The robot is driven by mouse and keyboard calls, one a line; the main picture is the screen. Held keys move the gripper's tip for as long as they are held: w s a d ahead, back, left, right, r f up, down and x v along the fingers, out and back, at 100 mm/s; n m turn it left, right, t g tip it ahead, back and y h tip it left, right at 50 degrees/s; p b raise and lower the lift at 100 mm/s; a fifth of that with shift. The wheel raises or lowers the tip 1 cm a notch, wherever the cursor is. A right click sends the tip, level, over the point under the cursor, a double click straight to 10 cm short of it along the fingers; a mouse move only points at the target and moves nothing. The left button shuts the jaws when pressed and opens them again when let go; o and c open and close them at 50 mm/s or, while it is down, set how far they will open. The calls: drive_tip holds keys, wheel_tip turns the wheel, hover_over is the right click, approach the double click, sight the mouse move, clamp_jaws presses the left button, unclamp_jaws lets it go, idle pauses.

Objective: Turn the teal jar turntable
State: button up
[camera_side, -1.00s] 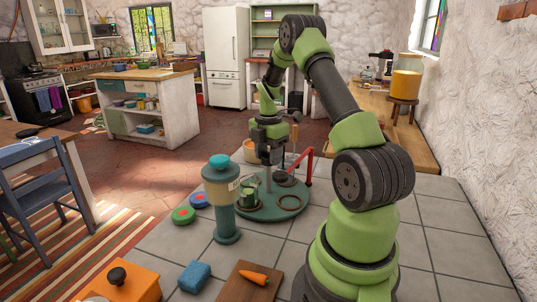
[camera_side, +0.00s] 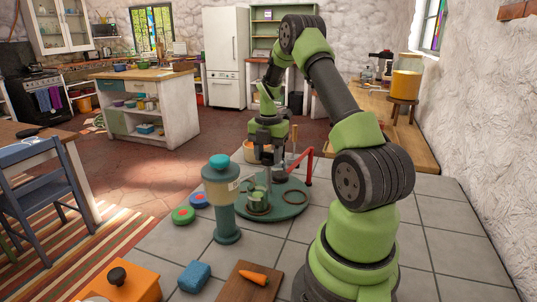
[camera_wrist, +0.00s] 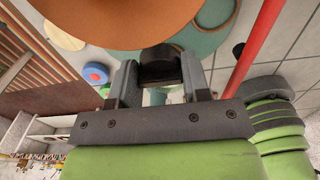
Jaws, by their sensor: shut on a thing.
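The teal turntable (camera_side: 270,211) is a round disc on the tiled counter. A green jar (camera_side: 257,198) stands toward its front left and a thin brown ring (camera_side: 296,197) lies on its right part. My gripper (camera_side: 276,166) is low over the disc's back part, pointing down. In the wrist view, my gripper (camera_wrist: 160,85) has its fingers on either side of a dark knob (camera_wrist: 158,68) and is shut on it. The turntable also shows in the wrist view (camera_wrist: 203,43). The knob's lower part is hidden.
A teal and cream canister (camera_side: 221,200) stands close in front of the turntable. A red bar (camera_side: 300,160) rises at its right. An orange-tan pot (camera_side: 250,151) is behind. A blue sponge (camera_side: 194,277) and a carrot (camera_side: 254,277) on a board lie in front.

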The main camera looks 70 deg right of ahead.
idle(0.6)
drive_tip(key=o, duration=1)
wheel_tip(320, 180, up, 10)
drive_tip(key=shift+f, duration=0.1)
